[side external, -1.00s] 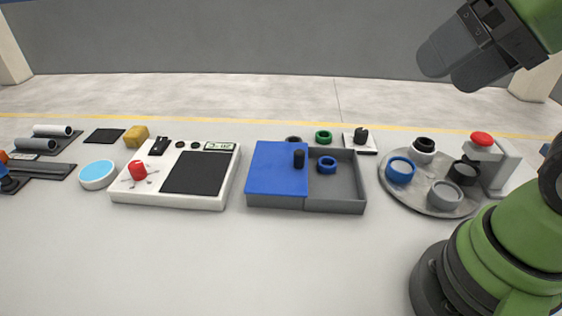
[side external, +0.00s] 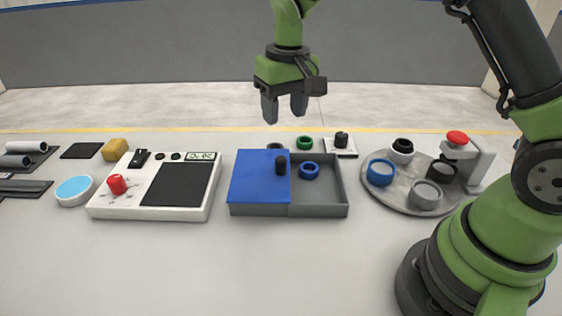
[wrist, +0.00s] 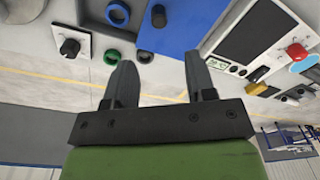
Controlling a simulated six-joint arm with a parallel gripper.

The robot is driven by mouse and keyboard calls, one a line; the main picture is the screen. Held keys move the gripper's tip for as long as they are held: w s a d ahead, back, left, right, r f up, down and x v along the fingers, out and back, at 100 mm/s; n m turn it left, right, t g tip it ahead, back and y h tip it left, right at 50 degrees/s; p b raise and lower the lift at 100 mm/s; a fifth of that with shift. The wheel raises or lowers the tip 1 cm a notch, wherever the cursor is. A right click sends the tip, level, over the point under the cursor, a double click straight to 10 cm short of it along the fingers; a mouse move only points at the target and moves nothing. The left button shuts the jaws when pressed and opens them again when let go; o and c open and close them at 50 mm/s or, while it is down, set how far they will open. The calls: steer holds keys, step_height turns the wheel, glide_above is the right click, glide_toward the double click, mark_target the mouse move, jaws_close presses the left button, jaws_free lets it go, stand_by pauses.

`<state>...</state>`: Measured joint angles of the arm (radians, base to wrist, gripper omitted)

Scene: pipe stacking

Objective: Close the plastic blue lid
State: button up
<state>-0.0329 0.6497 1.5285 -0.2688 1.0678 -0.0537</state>
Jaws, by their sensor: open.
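The blue lid (side external: 257,177) covers the left half of a grey box (side external: 328,193), with a black knob (side external: 281,166) standing at the lid's right edge. The box's right half is uncovered and holds a blue ring (side external: 308,170). My gripper (side external: 284,110) is open and empty, pointing down, in the air above and behind the box. In the wrist view the lid (wrist: 183,22) and its knob (wrist: 158,15) show at the top, beyond the two spread fingers (wrist: 157,72).
A white scale-like device (side external: 158,185) stands left of the box. A round grey tray (side external: 408,185) with several rings and a red button (side external: 457,138) is on the right. Behind the box are a green ring (side external: 304,142) and a black knob on a white plate (side external: 341,145). The front table is clear.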

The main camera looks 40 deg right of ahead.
mark_target(281, 158)
steer(key=f, duration=0.1)
steer(key=w+f, duration=0.1)
steer(key=f, duration=0.1)
steer(key=shift+f+g, duration=0.25)
steer(key=shift+g, duration=0.05)
step_height(281, 158, down, 9)
steer(key=shift+f, duration=0.2)
jaws_close()
